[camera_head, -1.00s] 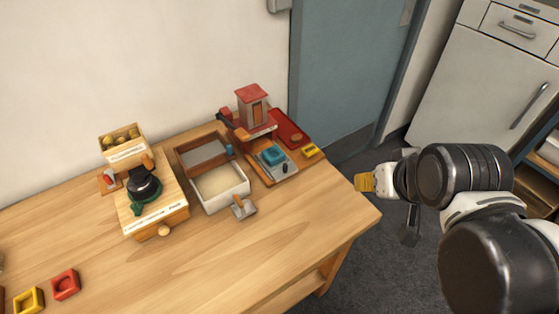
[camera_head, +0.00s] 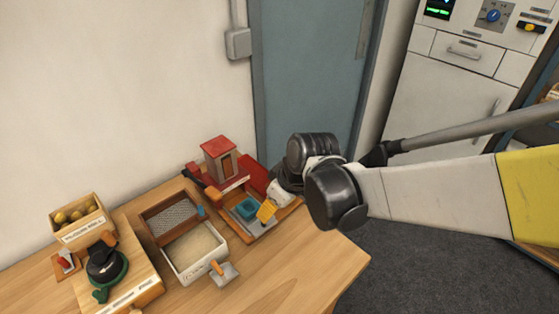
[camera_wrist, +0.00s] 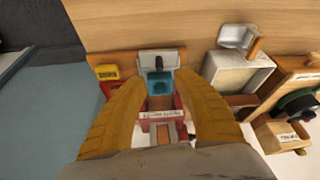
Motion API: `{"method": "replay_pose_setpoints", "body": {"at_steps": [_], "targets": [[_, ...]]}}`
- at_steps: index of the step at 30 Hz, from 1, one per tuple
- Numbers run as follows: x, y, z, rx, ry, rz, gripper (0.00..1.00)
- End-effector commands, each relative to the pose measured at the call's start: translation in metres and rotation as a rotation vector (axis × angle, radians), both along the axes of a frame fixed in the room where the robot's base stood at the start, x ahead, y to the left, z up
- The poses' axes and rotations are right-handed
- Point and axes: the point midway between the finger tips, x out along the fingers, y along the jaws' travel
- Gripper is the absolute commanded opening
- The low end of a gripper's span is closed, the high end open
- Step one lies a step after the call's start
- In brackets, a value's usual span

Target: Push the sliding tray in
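The sliding tray is a grey plate (camera_head: 262,231) with a black knob, at the front of a wooden and red press-like station with a small red-roofed tower (camera_head: 221,157). A teal square block (camera_head: 247,208) sits on the tray. In the wrist view the tray (camera_wrist: 147,57) and the teal block (camera_wrist: 160,84) show between my fingers, with the knob at the tray's far end. My gripper (camera_head: 266,211) has yellow fingers, which are spread apart and empty (camera_wrist: 158,90) above the station. Part of the tray is hidden by my gripper in the head view.
Left of the station stand a white bin of pale grains (camera_head: 195,250) with a metal scoop (camera_head: 223,273), a mesh-topped box (camera_head: 170,220), and a black and green device (camera_head: 106,265). A yellow block (camera_wrist: 107,72) lies beside the tray. The table's right front is clear.

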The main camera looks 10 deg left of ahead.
Motion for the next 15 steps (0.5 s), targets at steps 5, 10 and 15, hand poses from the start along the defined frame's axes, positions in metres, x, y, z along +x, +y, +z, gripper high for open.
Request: {"method": "replay_pose_setpoints", "body": {"at_steps": [5, 10, 15], "targets": [[0.008, 0.012, -0.039, 0.000, 0.001, -0.002, 0.36], [0.014, 0.022, -0.065, 0.001, -0.001, -0.001, 0.36], [0.017, 0.026, -0.078, 0.001, 0.000, -0.003, 0.36]]}}
